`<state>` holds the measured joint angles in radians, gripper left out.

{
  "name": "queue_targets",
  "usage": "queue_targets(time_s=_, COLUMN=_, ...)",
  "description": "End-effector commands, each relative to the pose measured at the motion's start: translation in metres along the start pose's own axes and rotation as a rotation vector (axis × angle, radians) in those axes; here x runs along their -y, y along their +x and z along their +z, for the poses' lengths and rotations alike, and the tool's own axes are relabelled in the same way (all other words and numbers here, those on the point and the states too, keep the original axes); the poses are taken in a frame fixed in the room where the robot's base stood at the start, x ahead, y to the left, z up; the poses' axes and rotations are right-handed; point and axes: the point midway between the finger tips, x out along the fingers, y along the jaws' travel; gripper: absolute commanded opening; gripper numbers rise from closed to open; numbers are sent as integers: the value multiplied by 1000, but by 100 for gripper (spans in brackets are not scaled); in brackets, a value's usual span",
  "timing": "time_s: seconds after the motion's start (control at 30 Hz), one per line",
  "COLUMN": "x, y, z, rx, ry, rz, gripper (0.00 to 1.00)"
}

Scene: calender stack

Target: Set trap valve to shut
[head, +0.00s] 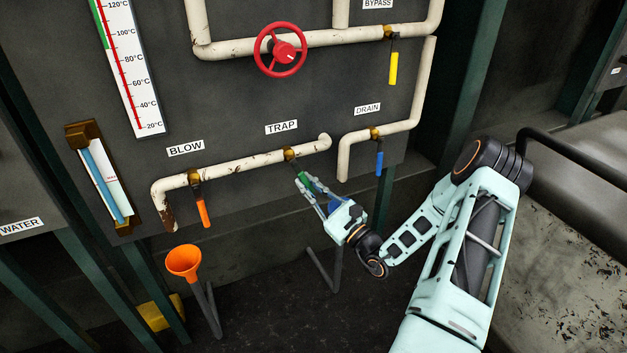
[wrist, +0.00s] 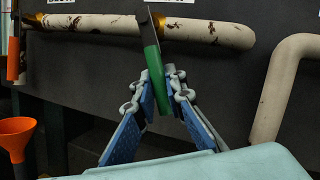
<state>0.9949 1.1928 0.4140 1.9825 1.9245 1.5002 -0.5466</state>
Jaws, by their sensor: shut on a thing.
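The trap valve's green lever (head: 304,181) hangs down from its brass body (head: 290,154) on the white pipe, under the TRAP label (head: 281,127). It slants down and a little to the right, across the pipe's run. My gripper (head: 313,190) is at the lever from the front right, with its fingers on either side of the green handle. In the wrist view the green handle (wrist: 154,70) stands between the two blue-padded fingers (wrist: 160,100), which are shut on it.
The orange BLOW lever (head: 203,212) hangs to the left, above an orange funnel (head: 184,261). The blue DRAIN lever (head: 379,163) hangs to the right on a bent pipe (head: 343,160). A red handwheel (head: 280,50) and yellow BYPASS lever (head: 393,68) are above.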

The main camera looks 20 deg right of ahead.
Motion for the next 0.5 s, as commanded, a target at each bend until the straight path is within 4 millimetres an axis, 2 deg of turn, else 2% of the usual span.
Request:
queue_targets(time_s=0.2, x=-15, y=2, z=0, rx=33, ry=172, rz=-71, gripper=0)
queue_targets(time_s=0.5, x=-27, y=6, z=2, rx=66, ry=327, rz=-135, gripper=0)
